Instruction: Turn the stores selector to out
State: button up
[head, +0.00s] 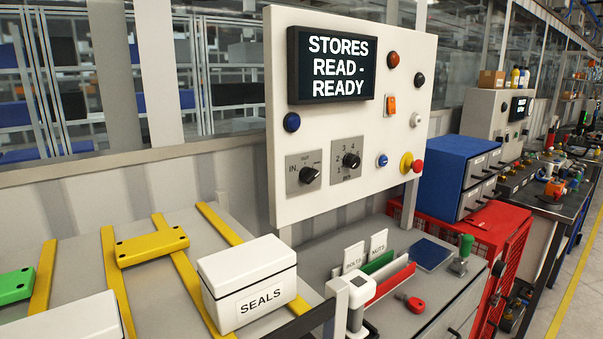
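The white control panel (345,205) stands upright in the middle of the head view. On its lower left is a grey plate with a black rotary knob (309,175) and the word IN at its left; this looks like the stores selector. The screen (336,68) above reads STORES READ - READY. My gripper is not in view.
The panel also carries a blue button (291,122), an orange rocker switch (391,105) and a red button on yellow (412,165). Below stand a white SEALS box (250,280), a white scanner-like device (352,300) and card dividers (375,265). Blue drawers (460,175) stand right.

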aim_at(307, 175)
jog(key=u, duration=0.1)
jog(key=k, duration=0.5)
jog(key=z, duration=0.4)
jog(key=i, duration=1.75)
jog(key=u, duration=0.4)
